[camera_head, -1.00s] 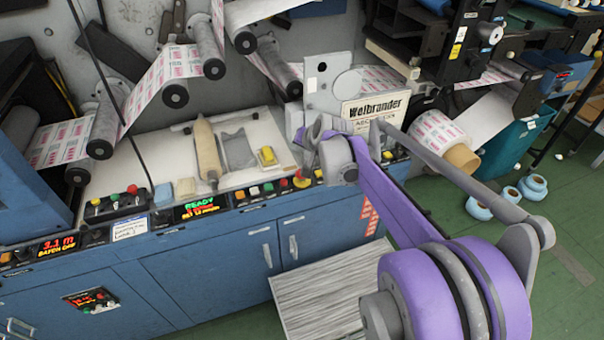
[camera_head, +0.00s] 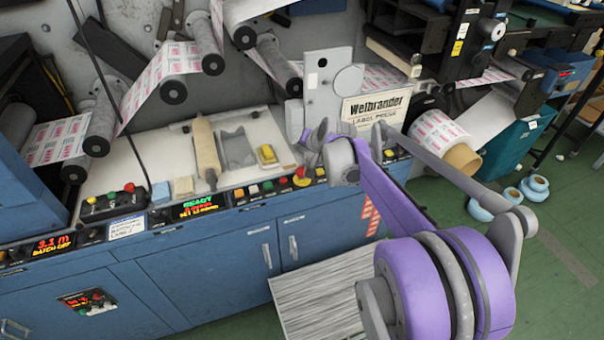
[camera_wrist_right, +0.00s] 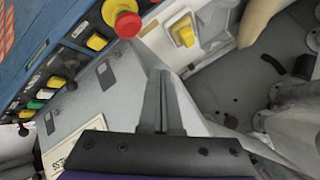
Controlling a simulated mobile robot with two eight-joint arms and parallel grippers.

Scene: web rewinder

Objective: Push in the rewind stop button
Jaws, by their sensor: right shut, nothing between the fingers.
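A panel of buttons (camera_head: 225,207) runs along the front edge of the machine. A red mushroom button on a yellow collar (camera_head: 302,177) stands near my right gripper (camera_head: 318,132); it also shows at the top of the right wrist view (camera_wrist_right: 127,22). No label is readable, so I cannot tell which is the rewind stop. My right gripper's fingers (camera_wrist_right: 162,75) are shut and empty, above the grey bracket, apart from the buttons. The left gripper is not in view.
A grey upright bracket (camera_head: 328,85) and a name plate (camera_head: 375,108) stand close behind my right gripper. Blue cabinet doors (camera_head: 230,255) are below the panel.

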